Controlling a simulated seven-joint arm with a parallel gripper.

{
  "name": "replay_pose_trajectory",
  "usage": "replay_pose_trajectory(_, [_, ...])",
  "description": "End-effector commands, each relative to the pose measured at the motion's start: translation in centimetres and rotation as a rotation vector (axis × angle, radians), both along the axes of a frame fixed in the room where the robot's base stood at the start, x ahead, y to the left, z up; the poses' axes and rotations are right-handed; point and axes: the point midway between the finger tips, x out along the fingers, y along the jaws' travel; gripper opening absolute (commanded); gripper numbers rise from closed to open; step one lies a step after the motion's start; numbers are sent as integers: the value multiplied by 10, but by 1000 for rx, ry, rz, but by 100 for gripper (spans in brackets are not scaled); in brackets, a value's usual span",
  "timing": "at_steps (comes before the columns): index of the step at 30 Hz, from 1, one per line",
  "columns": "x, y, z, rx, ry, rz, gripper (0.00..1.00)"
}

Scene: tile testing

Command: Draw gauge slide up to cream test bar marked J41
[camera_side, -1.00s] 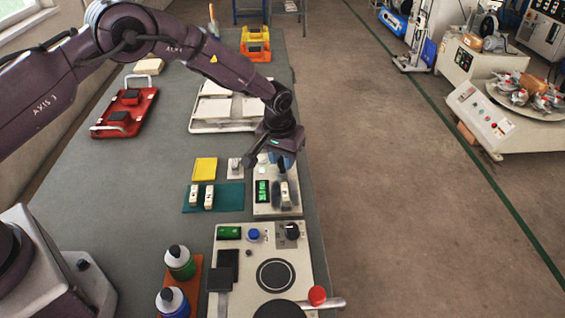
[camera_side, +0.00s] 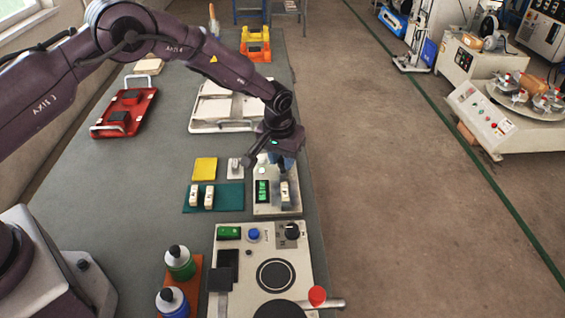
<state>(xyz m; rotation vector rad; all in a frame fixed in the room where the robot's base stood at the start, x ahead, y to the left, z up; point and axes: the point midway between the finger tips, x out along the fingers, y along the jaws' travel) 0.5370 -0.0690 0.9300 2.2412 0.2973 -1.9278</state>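The gauge (camera_side: 263,209) is a pale plate with a green lit display (camera_side: 262,191) near the front right edge of the bench. A small cream bar (camera_side: 285,196) stands on it, right of the display. Its marking is too small to read. My gripper (camera_side: 284,170) points down at the far end of the gauge, just behind this bar. The gauge slide is not clearly visible there, and my gripper covers part of that area. I cannot tell whether the fingers are open, shut or touching anything. Two more cream bars (camera_side: 195,196) (camera_side: 208,197) stand on a teal mat (camera_side: 230,196) to the left.
A yellow pad (camera_side: 204,168) and a small grey block (camera_side: 235,167) lie behind the mat. A machine with a round plate (camera_side: 236,266) stands in front of the gauge. Two bottles (camera_side: 179,262) (camera_side: 172,301) stand front left. A white tray of tiles (camera_side: 222,127) lies behind.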

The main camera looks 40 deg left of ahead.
Motion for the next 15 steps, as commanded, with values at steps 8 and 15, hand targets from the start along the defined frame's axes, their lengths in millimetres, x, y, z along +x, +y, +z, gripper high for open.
replay_pose_trajectory(8, [-1,-2,0,-2,2,-2,51])
replay_pose_trajectory(15, [0,-1,8,-2,0,-1,51])
